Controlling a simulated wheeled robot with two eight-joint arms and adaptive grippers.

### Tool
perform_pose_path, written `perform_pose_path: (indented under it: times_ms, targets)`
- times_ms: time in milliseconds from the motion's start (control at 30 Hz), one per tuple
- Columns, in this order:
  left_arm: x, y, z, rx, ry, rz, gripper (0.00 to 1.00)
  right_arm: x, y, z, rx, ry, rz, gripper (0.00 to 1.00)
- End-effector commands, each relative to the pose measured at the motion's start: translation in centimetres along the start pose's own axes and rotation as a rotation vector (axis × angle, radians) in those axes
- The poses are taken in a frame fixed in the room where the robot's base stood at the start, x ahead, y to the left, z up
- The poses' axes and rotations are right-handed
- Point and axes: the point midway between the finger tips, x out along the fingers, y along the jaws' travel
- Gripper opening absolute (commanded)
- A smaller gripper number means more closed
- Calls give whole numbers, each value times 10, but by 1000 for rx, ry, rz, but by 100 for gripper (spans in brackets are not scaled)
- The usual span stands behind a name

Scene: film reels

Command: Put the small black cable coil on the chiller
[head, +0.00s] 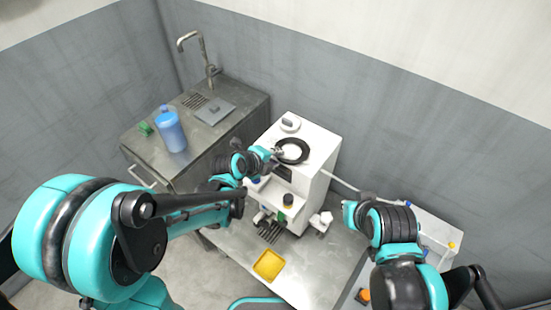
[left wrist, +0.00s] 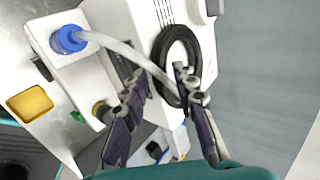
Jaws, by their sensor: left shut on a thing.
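The small black cable coil (head: 293,151) is a ring over the top of a tall white machine (head: 317,175), which may be the chiller. My left gripper (head: 277,151) is at the coil's left edge. In the left wrist view, the coil (left wrist: 163,45) shows ahead, with the left gripper's fingers (left wrist: 163,88) on either side of its near rim, shut on it. I cannot tell whether the coil touches the machine's top. My right gripper (head: 348,212) is to the right of the machine, apart from the coil; its fingers are not clear.
A round white cap (head: 290,122) sits at the back of the machine's top. A yellow tray (head: 269,265) lies in front. A steel sink counter (head: 227,127) with a blue bottle (head: 171,131) stands at the left. A white box (head: 437,232) is at the right.

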Motion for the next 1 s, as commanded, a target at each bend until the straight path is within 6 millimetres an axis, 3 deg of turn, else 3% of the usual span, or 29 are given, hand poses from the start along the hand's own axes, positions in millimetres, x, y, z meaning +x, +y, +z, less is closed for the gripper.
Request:
perform_pose_path:
  times_ms: [67,100,167,567,1000]
  targets:
    - [1,1,0,0,0,-1,0,2,0,1,0,0,0,0]
    - [1,1,0,0,0,0,38,1,0,1,0,0,0,0]
    - [0,1,0,0,0,0,49,1,0,0,0,0,0,0]
    - [-8,-1,0,-1,-1,-1,49,-3,0,-2,0,0,0,0]
    - [-98,-2,1,-2,-3,-1,49,-32,0,-23,0,0,0,0]
